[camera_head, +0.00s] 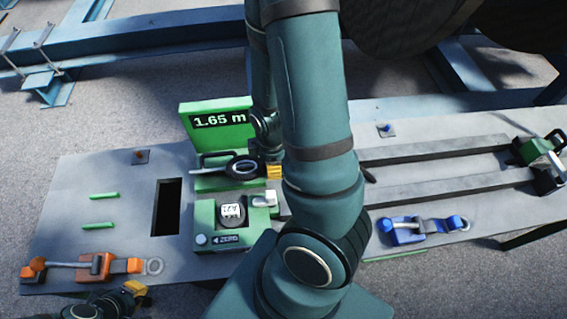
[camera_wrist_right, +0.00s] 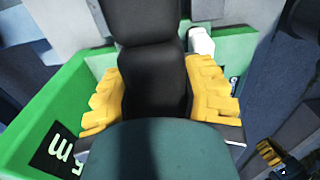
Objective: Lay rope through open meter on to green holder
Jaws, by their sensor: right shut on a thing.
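The meter (camera_head: 232,213) is green with its lid (camera_head: 217,126) standing open; the display reads 1.65 m. A black ring-shaped wheel (camera_head: 242,167) shows at the lid. My right gripper (camera_head: 273,172) is beside the meter, mostly behind my arm. In the right wrist view, its yellow fingers (camera_wrist_right: 158,95) are shut on a thick black length, apparently the rope (camera_wrist_right: 152,65). My left gripper (camera_head: 135,289) is low at the left; its jaw opening is unclear. I cannot tell which is the holder.
The grey table (camera_head: 140,172) has a dark rectangular slot (camera_head: 167,207) left of the meter. An orange tool (camera_head: 95,265) lies front left, a blue one (camera_head: 408,231) at right. Long rails (camera_head: 450,150) run to the right. A large dark reel (camera_head: 405,25) is behind.

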